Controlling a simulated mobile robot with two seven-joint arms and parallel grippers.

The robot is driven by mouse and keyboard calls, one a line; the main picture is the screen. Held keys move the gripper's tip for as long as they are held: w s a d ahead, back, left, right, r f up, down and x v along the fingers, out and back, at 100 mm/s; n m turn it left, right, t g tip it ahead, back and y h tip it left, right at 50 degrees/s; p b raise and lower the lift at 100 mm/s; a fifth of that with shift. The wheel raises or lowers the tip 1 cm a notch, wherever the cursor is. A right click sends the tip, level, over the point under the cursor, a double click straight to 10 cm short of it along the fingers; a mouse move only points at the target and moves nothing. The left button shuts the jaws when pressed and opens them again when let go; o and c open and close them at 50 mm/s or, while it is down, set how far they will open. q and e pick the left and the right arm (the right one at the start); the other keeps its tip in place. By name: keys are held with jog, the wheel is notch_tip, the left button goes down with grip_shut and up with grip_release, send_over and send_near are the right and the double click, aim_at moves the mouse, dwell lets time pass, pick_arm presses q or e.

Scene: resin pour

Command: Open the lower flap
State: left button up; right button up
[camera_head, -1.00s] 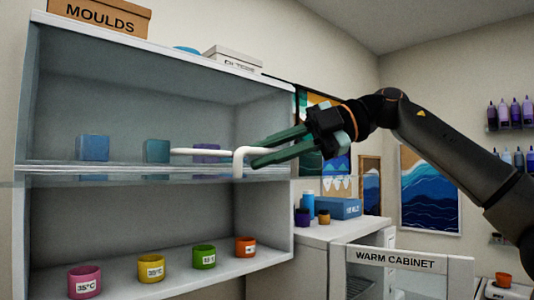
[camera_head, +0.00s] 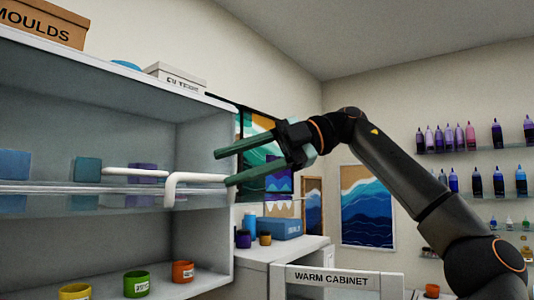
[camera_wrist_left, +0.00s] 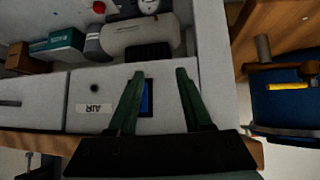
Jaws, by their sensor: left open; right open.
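A clear glass flap (camera_head: 60,188) lies roughly level and edge-on across the middle of the white cabinet, standing out from its front. Its bent white handle (camera_head: 195,178) shows at the right part of the flap. The compartment below the flap is uncovered at the front. My right gripper (camera_head: 222,168) is open and empty at the right end of the handle. Its lower fingertip overlaps the handle end in the picture; I cannot tell whether they touch. My left gripper (camera_wrist_left: 158,75) shows only in the left wrist view, open and empty above a white surface with an AIR label.
Coloured cups, including a green one (camera_head: 136,284) and an orange one (camera_head: 182,271), stand on the lower shelf. Teal (camera_head: 87,169) and blue blocks sit in the upper compartment. The warm cabinet (camera_head: 335,279) stands to the right. Bottle shelves line the right wall.

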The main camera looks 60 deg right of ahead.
jog(key=v, duration=0.6)
jog(key=shift+s+d, duration=0.25)
jog(key=shift+s, duration=0.05)
jog(key=shift+r, duration=0.1)
